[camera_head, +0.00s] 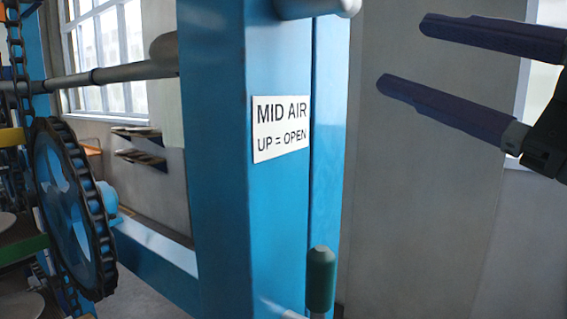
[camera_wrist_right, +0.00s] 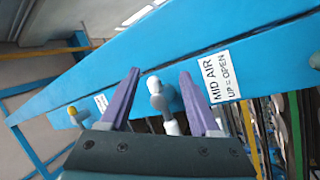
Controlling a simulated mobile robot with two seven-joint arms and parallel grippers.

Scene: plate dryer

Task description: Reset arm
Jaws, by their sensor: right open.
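My right gripper (camera_head: 402,52) is at the upper right of the head view, its two purple fingers apart and pointing left. It is empty and apart from the blue post. In the right wrist view the open fingers of the right gripper (camera_wrist_right: 158,72) frame a pale lever fitting (camera_wrist_right: 156,95) on the blue beam; I see no contact. A green handle (camera_head: 320,280) stands upright at the foot of the post in the head view. My left gripper is in neither view.
The blue post (camera_head: 222,170) carries a "MID AIR UP = OPEN" label (camera_head: 281,128). A dark chain sprocket (camera_head: 72,205) and chain are at the left. A grey pipe (camera_head: 90,76) runs to the post. A yellow-tipped knob (camera_wrist_right: 72,111) sits further along the beam.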

